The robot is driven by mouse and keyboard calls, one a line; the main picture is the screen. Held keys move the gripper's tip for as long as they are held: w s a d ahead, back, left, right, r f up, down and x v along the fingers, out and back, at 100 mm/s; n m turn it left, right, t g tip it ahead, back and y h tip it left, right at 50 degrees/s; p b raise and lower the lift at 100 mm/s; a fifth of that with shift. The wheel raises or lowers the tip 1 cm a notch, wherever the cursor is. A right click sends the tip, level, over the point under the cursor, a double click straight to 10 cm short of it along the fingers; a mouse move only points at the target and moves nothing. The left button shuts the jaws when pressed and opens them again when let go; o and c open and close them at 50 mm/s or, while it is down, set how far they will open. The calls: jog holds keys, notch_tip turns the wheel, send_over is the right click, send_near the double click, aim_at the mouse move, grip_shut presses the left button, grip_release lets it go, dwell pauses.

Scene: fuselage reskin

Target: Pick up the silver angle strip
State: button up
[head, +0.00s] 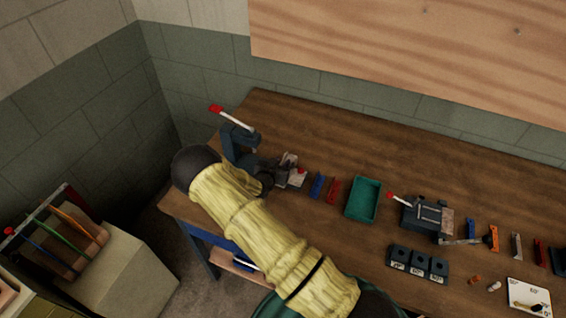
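A slim silver-grey strip (516,246) stands among the coloured pieces on the right of the wooden bench; it looks like the silver angle strip. Another narrow silver piece (460,241) lies beside the right-hand bench tool, and I cannot tell its exact shape. My yellow-sleeved arm reaches across the bench's left part, well to the left of both.
A lever tool (238,142) stands at the bench's left, another tool (425,215) at right centre. Blue (317,185) and red (333,190) pieces, a green tray (363,200), dark blocks (418,264) and an orange piece (493,238) stand between or near. The bench's back strip is clear.

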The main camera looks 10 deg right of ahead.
jog(key=shift+w+d+f, duration=0.1)
jog(key=shift+w+d, duration=0.05)
jog(key=shift+w, duration=0.05)
dwell(0.4)
grip_shut()
notch_tip(320, 180, up, 10)
jog(key=b, duration=0.3)
dwell(0.4)
dwell(0.4)
